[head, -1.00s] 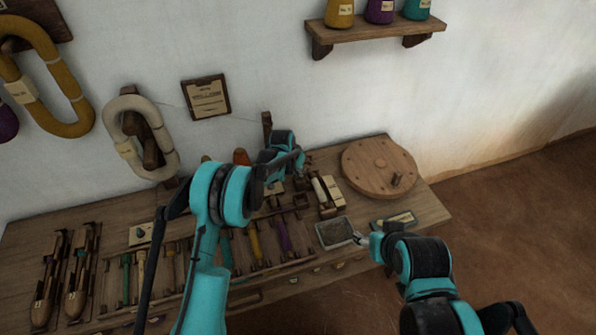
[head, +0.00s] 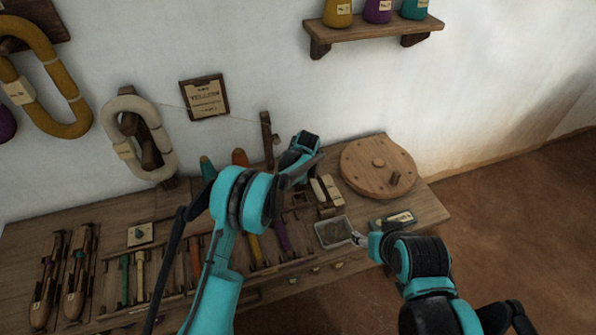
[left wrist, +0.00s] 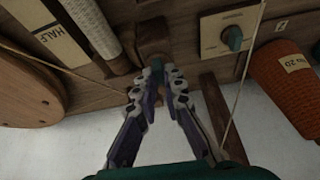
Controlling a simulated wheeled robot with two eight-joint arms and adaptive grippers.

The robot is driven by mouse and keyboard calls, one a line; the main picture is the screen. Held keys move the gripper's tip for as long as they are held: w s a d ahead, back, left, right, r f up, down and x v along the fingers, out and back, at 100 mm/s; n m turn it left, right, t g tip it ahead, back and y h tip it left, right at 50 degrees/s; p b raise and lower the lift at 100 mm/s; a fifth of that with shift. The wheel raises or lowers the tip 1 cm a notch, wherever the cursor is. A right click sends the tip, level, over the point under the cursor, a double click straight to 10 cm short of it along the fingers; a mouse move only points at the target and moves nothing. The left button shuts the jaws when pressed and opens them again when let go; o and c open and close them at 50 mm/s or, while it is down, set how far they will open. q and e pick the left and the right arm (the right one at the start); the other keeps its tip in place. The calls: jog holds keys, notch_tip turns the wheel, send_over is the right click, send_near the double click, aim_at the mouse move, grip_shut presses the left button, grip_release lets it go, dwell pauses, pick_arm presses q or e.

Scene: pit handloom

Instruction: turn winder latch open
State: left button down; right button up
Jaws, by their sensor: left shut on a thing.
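My left gripper (left wrist: 161,76) is at the winder on the bench, with its fingers brought together at a wooden block (left wrist: 152,48). It is closed on a small dark teal part there, which I take as the winder latch; the fingertips mostly hide it, so its angle cannot be told. In the head view my left gripper (head: 301,158) is at the back of the bench, and the arm hides the contact. My right gripper (head: 358,239) is near the shallow tray at the bench's front; its finger opening is too small to judge.
A cream plate with a teal knob (left wrist: 233,38) and an orange cone (left wrist: 285,78) stand beside the left gripper. A pale roller (left wrist: 95,28) is on its other side. A round wooden wheel (head: 379,168) and the grey tray (head: 334,232) lie to the right. A thread runs close by.

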pick_arm(q)
jog(key=shift+n, duration=0.4)
jog(key=c, duration=1.6)
grip_release()
jog(key=v, duration=1.2)
jog(key=shift+d, duration=0.15)
